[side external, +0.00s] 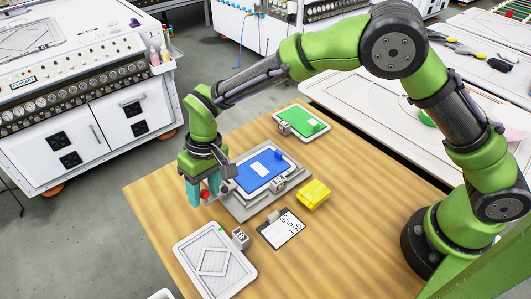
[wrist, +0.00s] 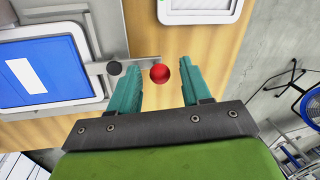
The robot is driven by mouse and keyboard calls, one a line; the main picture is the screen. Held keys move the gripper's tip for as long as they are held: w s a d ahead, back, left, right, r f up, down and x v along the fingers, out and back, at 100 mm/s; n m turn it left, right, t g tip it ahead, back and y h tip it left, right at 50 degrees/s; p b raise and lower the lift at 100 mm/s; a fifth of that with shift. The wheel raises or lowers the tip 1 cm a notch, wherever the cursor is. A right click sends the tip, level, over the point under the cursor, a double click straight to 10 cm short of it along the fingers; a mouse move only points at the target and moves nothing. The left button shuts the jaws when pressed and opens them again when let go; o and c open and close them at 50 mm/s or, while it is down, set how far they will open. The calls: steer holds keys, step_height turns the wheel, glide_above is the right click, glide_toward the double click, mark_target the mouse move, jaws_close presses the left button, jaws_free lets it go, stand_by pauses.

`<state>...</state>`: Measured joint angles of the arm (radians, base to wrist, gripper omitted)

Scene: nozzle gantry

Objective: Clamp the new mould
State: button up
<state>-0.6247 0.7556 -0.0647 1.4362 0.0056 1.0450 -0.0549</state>
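A blue mould (side external: 262,170) in a white frame lies on a grey base plate (side external: 240,209) on the wooden table. In the wrist view, the blue mould (wrist: 38,66) is at the left. A grey bar runs right from beside it to a red ball knob (wrist: 160,74), with a black knob (wrist: 114,68) along the bar. The red knob also shows in the side view (side external: 205,193). My gripper (wrist: 157,68) has its teal fingers apart, one on each side of the red knob, with gaps showing. Whether the clamp bears on the mould cannot be told.
A green mould (side external: 304,122) lies at the back of the table and a white plate with a diamond pattern (side external: 214,262) at the front. A yellow block (side external: 314,194) and a clipboard with writing (side external: 281,228) lie right of the base. The table's left side is bare.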

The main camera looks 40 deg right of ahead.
steer(key=d+r, duration=0.3)
steer(key=r, duration=1.3)
steer(key=shift+w+r, duration=0.25)
steer(key=shift+r, duration=0.05)
steer(key=shift+d, duration=0.1)
steer(key=s+d+r+m+t, duration=0.2)
steer(key=s+d+m+t, duration=0.1)
steer(key=s+d, duration=0.6)
steer(key=s+d+r+m+t, duration=0.2)
steer(key=s+d, duration=0.7)
steer(key=d, duration=0.6)
steer(key=m+t, duration=0.1)
steer(key=t, duration=0.1)
steer(key=shift+d+t, duration=0.3)
steer(key=shift+d, duration=0.05)
steer(key=shift+s, duration=0.1)
